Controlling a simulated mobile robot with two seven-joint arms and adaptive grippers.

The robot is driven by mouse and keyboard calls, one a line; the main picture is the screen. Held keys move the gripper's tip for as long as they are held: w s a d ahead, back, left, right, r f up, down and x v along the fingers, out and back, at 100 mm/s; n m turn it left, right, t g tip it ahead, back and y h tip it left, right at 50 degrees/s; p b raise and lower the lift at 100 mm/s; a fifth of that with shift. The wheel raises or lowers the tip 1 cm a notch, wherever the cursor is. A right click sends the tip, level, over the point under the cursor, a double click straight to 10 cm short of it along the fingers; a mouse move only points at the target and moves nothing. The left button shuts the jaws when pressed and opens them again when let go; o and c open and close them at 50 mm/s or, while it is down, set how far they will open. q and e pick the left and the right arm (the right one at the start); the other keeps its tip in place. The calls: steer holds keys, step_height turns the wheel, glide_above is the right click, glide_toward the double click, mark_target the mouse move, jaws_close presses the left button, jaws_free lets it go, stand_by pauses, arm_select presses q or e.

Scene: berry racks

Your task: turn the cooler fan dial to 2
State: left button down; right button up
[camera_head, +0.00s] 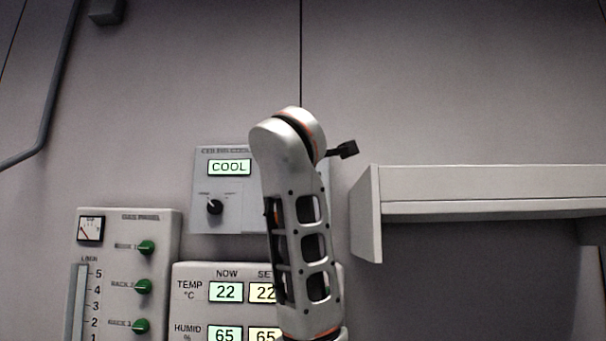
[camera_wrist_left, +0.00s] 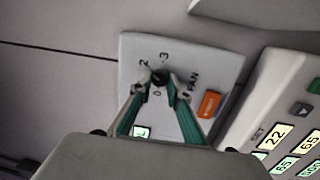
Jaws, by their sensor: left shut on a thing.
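In the head view my arm covers the right part of the cooler panel (camera_head: 236,219), and the dial and fingers are hidden. My right gripper is not in view.
An orange switch (camera_wrist_left: 209,103) sits beside the dial. The cooler panel also has a COOL display (camera_head: 229,167) and a black knob (camera_head: 214,207). Below are a temperature and humidity panel (camera_head: 196,270) and a panel with green knobs (camera_head: 166,226). A shelf (camera_head: 480,182) juts out at right.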

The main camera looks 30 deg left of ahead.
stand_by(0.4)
arm_select(q)
steer(key=c, duration=1.9)
jaws_free()
steer(key=shift+s+d, duration=0.1)
steer(key=v, duration=1.1)
steer(key=shift+s, duration=0.35)
steer(key=shift+d, duration=0.15)
